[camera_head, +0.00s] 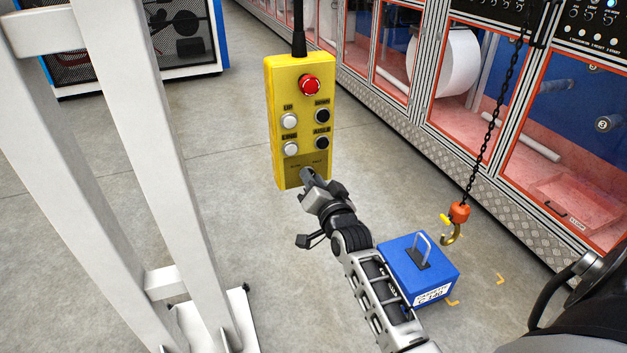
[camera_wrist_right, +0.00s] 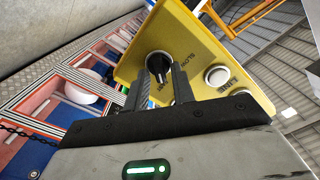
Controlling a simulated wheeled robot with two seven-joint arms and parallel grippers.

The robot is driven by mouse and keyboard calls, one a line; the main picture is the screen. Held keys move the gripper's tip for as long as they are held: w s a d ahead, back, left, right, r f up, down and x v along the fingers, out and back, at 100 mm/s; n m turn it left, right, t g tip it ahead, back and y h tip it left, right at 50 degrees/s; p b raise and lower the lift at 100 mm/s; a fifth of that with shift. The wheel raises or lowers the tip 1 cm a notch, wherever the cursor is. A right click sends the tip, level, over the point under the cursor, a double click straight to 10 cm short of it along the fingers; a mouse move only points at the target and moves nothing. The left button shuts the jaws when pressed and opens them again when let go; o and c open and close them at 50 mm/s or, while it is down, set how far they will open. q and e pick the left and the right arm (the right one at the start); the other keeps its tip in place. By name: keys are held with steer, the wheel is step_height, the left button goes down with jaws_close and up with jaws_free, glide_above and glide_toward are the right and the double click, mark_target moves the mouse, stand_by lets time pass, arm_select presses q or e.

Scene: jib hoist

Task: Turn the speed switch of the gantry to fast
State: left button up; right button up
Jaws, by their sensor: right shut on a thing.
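The yellow control pendant (camera_head: 287,100) hangs upright from a black cable. It has a red stop button (camera_head: 309,85) and several white and black push buttons. The speed switch is at its lower end, mostly hidden by my right gripper (camera_head: 308,177) in the head view. In the right wrist view, the switch is a round black knob (camera_wrist_right: 159,61) with a light mark, and "SLOW" is printed beside it. The fingers of my right gripper (camera_wrist_right: 160,88) are on either side of the knob, shut on it. I cannot tell for sure which setting it points to. My left gripper is out of view.
A white steel frame (camera_head: 140,130) stands at the left. A blue block with a handle (camera_head: 425,262) is on the floor below my right arm. A chain hook (camera_head: 453,232) hangs near it. Machine cabinets with orange-framed windows (camera_head: 560,130) line the right.

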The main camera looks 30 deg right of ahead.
steer(key=shift+m, duration=0.8)
steer(key=o, duration=0.7)
steer(key=shift+s, duration=0.1)
steer(key=v, duration=0.7)
steer(key=shift+s+b, duration=0.2)
steer(key=shift+b, duration=0.15)
